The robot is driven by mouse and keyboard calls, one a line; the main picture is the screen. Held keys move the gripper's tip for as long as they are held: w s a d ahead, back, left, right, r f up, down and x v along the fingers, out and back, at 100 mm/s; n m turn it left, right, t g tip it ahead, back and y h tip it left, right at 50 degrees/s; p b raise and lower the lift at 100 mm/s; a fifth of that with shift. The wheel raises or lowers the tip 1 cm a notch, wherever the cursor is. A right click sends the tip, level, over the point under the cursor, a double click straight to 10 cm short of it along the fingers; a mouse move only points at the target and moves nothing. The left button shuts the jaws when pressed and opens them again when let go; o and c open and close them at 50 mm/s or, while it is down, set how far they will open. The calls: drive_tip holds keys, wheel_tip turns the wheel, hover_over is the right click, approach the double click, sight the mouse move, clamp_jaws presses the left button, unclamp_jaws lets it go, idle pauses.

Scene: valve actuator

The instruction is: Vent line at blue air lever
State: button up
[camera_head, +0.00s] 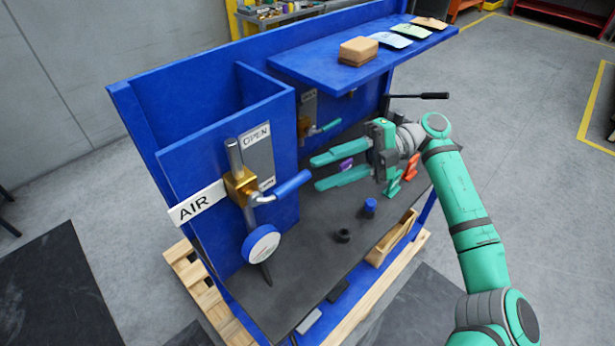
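The blue air lever (291,185) sticks out to the right from a brass valve (240,186) on a vertical grey pipe. A white AIR label (198,203) is at the valve's left. A plate marked OPEN (257,137) is behind it on the blue panel; its lower lettering is partly hidden by the lever. My gripper (314,173) is open, with green fingers pointing left toward the lever. It appears apart from the lever, with nothing visible between the fingertips.
A second valve with a teal lever (325,128) is farther back. A blue shelf (300,68) overhangs, holding a tan block (359,51). The dark bench top (290,290) carries a blue-capped item (369,207), a black ring (343,236) and a wooden tray (392,238).

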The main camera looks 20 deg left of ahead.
drive_tip(key=shift+v, duration=1.85)
drive_tip(key=shift+w+a, duration=0.1)
